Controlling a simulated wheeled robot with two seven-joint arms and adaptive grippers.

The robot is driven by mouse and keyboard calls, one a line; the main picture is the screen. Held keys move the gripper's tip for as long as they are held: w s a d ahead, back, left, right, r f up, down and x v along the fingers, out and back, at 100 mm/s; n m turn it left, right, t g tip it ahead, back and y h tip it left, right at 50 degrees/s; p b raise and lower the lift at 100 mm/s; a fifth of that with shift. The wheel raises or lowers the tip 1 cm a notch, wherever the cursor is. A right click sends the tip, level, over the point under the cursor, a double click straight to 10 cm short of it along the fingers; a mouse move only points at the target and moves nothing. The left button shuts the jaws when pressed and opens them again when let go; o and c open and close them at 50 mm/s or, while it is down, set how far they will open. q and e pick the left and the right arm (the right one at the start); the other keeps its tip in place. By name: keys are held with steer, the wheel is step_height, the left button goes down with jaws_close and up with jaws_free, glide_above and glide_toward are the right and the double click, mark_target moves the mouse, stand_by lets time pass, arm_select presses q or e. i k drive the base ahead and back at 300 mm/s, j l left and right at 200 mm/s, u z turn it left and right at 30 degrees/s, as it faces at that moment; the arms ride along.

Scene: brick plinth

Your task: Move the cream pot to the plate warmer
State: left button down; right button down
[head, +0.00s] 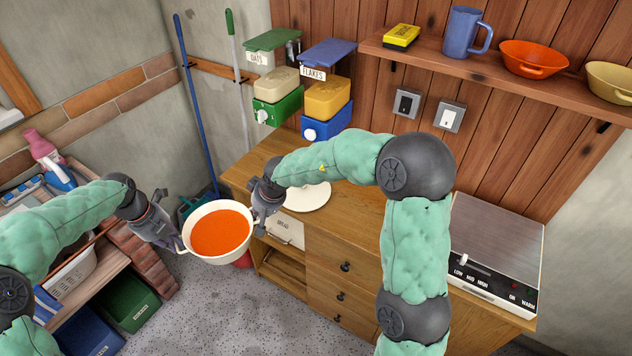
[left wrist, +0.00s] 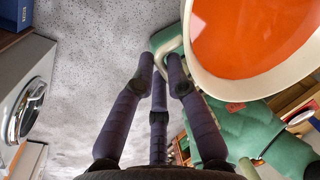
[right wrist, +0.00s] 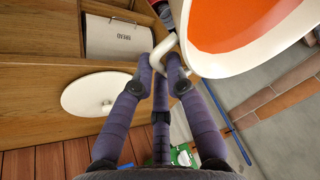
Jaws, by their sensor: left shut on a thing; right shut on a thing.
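The cream pot (head: 191,250) is full of orange-red contents and hangs in the air between my two grippers, roughly level, over the floor in front of the wooden counter. My left gripper (head: 178,244) is shut on its left handle, and the handle also shows between the fingers in the left wrist view (left wrist: 172,50). My right gripper (head: 262,226) is shut on the opposite handle, seen in the right wrist view (right wrist: 162,50). The plate warmer (head: 500,245), a flat steel-topped unit with a front slider, stands at the counter's right end. Its top is bare.
A white round lid (head: 308,197) lies on the counter (head: 345,225), partly behind my right arm. A brick plinth (head: 150,262) stands to the left. A shelf (head: 470,68) with a mug and bowls and the cereal dispensers (head: 327,98) are on the wall behind.

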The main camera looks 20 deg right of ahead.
mark_target(495, 232)
steer(key=l+u, duration=0.1)
steer(key=u, duration=0.8)
steer(key=l+u, duration=0.1)
steer(key=u, duration=0.3)
steer(key=k+u, duration=0.1)
steer(key=u, duration=0.8)
steer(key=k+u, duration=0.1)
steer(key=u, duration=0.35)
steer(key=k+l+z, duration=0.25)
steer(key=z, duration=0.95)
steer(key=k+l+z, duration=0.1)
steer(key=z, duration=1.4)
steer(key=l+z, duration=0.1)
steer(key=z, duration=0.85)
steer(key=l+z, duration=0.1)
steer(key=z, duration=0.4)
